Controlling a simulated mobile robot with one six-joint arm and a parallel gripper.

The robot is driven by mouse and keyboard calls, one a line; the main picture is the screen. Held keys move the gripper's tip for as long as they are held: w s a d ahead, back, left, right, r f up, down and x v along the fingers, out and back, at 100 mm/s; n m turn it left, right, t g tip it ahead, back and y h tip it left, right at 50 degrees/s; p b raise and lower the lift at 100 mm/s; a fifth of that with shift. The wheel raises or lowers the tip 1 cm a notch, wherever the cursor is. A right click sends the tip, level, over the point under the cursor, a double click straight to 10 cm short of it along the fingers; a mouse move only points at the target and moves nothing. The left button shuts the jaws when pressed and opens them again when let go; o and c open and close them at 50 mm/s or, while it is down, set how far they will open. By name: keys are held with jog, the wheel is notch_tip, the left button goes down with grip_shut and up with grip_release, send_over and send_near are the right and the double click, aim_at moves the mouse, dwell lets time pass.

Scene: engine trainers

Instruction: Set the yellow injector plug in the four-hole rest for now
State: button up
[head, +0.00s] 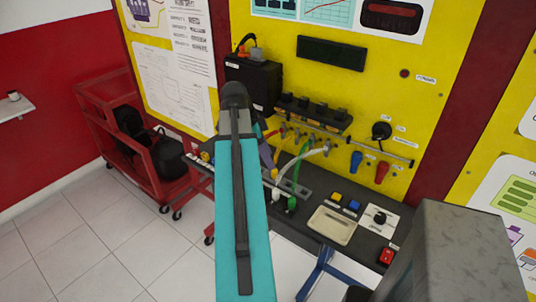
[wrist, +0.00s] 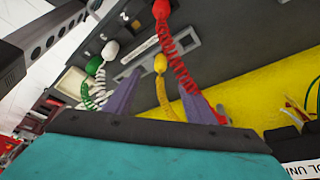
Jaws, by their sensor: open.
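The yellow injector plug (wrist: 160,63) shows in the wrist view on a yellow cable, beyond and between my fingertips. Its lower end appears near a grey strip (wrist: 184,42) on the dark bench; whether it sits in a hole I cannot tell. My gripper (wrist: 162,80) has its two purple fingers apart, with nothing clamped between them.
A red plug (wrist: 161,10) on a coiled cable is close to the yellow one. Green (wrist: 93,66) and white (wrist: 110,50) plugs stand left of it. A beige tray (head: 332,226) lies on the bench, below the yellow panel (head: 365,90). A red cart (head: 125,140) stands left.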

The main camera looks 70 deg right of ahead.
jog(key=shift+r, duration=0.1)
jog(key=b+v, duration=0.1)
jog(key=v, duration=1.2)
jog(key=shift+r, duration=0.3)
jog(key=shift+a, duration=0.1)
dwell(0.6)
